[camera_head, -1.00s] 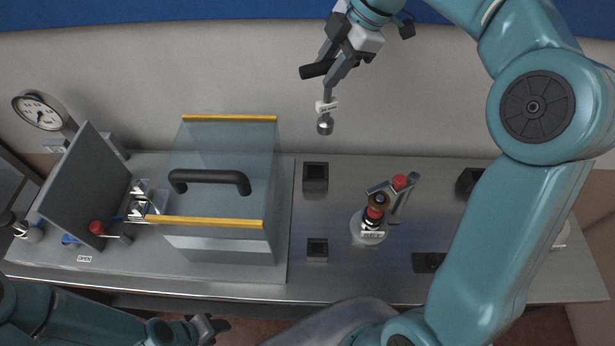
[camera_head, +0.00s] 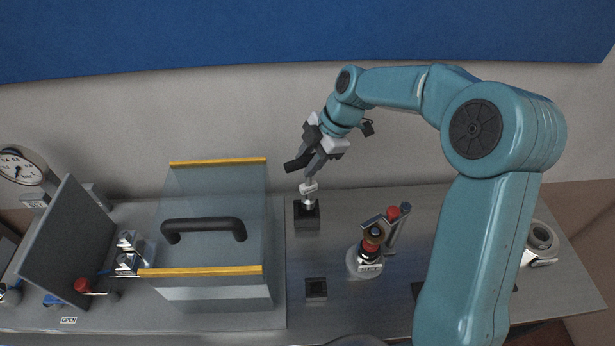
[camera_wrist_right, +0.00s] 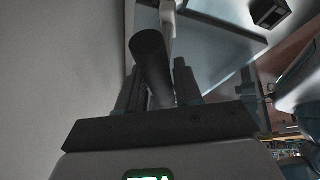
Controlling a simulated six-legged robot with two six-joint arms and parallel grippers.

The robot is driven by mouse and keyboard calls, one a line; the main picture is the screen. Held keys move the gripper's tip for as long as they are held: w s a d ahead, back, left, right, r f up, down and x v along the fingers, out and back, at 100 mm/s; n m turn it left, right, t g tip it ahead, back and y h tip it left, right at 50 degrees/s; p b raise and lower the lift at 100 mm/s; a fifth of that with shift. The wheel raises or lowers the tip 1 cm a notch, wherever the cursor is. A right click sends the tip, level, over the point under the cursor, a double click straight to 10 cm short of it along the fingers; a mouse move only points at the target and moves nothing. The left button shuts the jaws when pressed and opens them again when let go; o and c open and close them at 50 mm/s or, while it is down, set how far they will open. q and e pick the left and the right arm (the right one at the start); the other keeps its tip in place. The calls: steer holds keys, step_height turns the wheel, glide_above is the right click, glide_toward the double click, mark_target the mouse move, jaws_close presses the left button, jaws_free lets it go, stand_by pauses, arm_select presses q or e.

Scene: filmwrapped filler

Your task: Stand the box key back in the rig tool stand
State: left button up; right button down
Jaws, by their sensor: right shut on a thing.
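My right gripper (camera_head: 314,160) is shut on the box key (camera_head: 309,188), a pale metal shaft with a dark cross handle. The key hangs nearly upright below the fingers. Its lower end is at the mouth of a black square holder (camera_head: 306,222), seemingly the rig tool stand, behind the clear guard's right side. I cannot tell how deep it reaches. In the right wrist view the dark handle (camera_wrist_right: 152,65) lies between the fingers, with the pale shaft (camera_wrist_right: 168,22) beyond it. My left gripper is not in view.
A clear guard box (camera_head: 215,250) with a black handle and yellow edges stands left of the holder. A red-capped fixture (camera_head: 371,246) stands to the right. A smaller black socket (camera_head: 316,288) is nearer. A gauge (camera_head: 22,166) is far left. Bare metal bench lies between holder and fixture.

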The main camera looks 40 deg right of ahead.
steer(key=shift+s+f, duration=0.1)
steer(key=shift+f, duration=0.2)
steer(key=b, duration=0.3)
glide_above(307, 199)
steer(key=f, duration=0.5)
steer(key=shift+w+d+f, duration=0.2)
steer(key=shift+w, duration=0.15)
steer(key=shift+d+p, duration=0.15)
steer(key=shift+p, duration=0.15)
steer(key=shift+s+a+r, duration=0.15)
steer(key=shift+a+r, duration=0.05)
steer(key=shift+a+f, duration=0.1)
steer(key=shift+f, duration=0.05)
steer(key=c, duration=1.2)
jaws_free()
steer(key=shift+f+b, duration=0.1)
steer(key=shift+b, duration=0.2)
steer(key=o, duration=0.4)
steer(key=shift+o, duration=0.2)
